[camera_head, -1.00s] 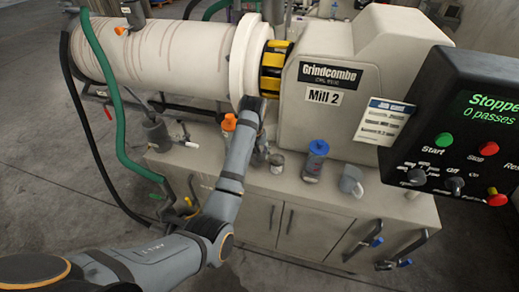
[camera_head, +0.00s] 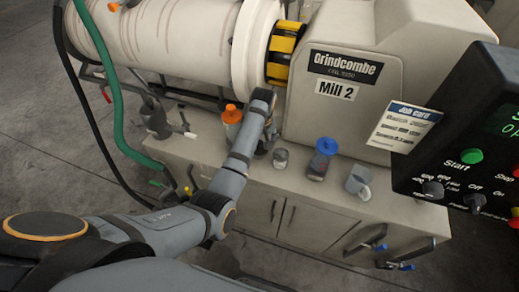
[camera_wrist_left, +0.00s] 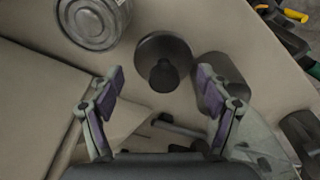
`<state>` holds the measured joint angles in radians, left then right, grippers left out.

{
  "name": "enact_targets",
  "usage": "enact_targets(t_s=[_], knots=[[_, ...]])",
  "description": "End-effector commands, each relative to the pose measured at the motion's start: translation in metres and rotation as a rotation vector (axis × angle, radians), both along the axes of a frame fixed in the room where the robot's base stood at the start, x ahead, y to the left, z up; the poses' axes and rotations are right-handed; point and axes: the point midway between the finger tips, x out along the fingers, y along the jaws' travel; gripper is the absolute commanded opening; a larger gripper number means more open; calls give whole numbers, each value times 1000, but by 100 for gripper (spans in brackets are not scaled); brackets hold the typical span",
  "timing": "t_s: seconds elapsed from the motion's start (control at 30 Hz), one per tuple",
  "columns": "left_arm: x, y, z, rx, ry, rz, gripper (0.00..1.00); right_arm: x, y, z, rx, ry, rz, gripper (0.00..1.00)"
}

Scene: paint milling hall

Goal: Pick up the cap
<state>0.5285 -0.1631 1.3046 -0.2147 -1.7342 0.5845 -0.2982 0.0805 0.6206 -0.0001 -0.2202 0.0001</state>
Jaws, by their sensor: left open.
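In the left wrist view a dark round piece with a short knob-like stem (camera_wrist_left: 163,62), which looks like the cap, sits on the pale bench top. My left gripper (camera_wrist_left: 162,105) is open, its two fingers apart on either side and nearer the camera, with nothing between the tips. The cap lies just beyond the fingertips, roughly centred between them, and the fingers do not appear to touch it. In the head view my left gripper (camera_head: 265,147) points down at the bench below the mill drum, and it hides the cap there. My right gripper does not show.
A metal tin (camera_head: 281,157) stands close right of the gripper; it also shows in the wrist view (camera_wrist_left: 91,20). An orange-capped bottle (camera_head: 232,118) is on its left. The control panel (camera_head: 455,150) overhangs the right.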

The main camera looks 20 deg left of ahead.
Motion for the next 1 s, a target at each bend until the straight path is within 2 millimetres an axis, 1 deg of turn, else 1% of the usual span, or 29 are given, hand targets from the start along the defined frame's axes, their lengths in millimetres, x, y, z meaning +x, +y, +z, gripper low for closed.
enact_targets(t_s=[0.03, 0.1, 0.17, 0.2, 0.3, 0.4, 0.53, 0.57, 0.93, 0.97, 1.0], knots=[[-1, 2, -6, 1, 5, 0, 77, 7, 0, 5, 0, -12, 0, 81], [0, 4, -17, 2, 7, 0, 77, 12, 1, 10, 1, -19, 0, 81], [0, 6, -27, 1, 6, 0, 77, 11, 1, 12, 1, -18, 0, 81], [2, 6, -35, 0, 5, 0, 77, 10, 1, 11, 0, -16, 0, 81], [3, 6, -46, 0, 4, 1, 77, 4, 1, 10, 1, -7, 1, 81], [3, 6, -49, 0, 2, 1, 77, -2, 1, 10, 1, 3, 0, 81], [3, 6, -49, 0, 1, 0, 77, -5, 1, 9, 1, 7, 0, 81], [3, 6, -49, 0, 1, 0, 75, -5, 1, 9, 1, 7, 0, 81], [3, 6, -49, 0, 1, 0, 24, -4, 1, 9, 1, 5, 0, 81], [3, 6, -49, 0, 1, 0, 21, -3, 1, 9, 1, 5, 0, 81], [4, 6, -48, 0, 0, 0, 21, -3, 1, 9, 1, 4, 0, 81]])
